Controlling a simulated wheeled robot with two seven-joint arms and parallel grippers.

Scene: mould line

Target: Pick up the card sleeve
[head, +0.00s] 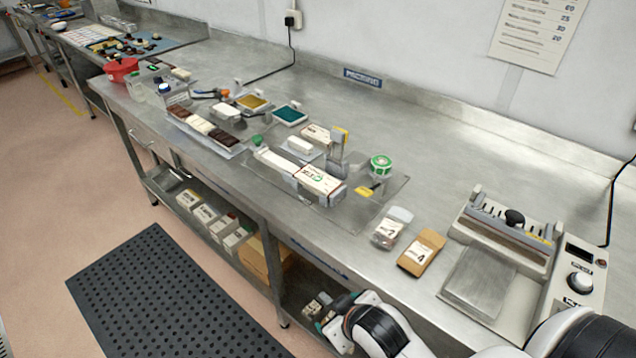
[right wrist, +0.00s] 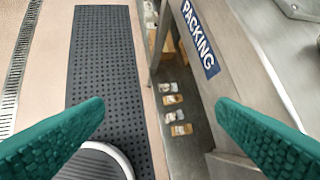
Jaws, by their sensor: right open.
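A white printed box-like piece with a green logo (head: 318,180), which looks like the card sleeve, lies on the clear mat in the middle of the steel bench. A plain white long piece (head: 275,160) lies end to end with it. My right gripper (right wrist: 160,108) is open and empty, its teal fingers wide apart in the right wrist view. In the head view it hangs low at the bench's front edge (head: 328,318), below and in front of the sleeve and well apart from it. The sleeve is not in the right wrist view. My left gripper is not in view.
A brown pouch (head: 421,252) and a clear pouch (head: 392,227) lie near the front edge. A sealing machine (head: 510,225) stands at right. A green tape roll (head: 381,164) and chocolate bars on a tray (head: 244,151) flank the sleeve.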

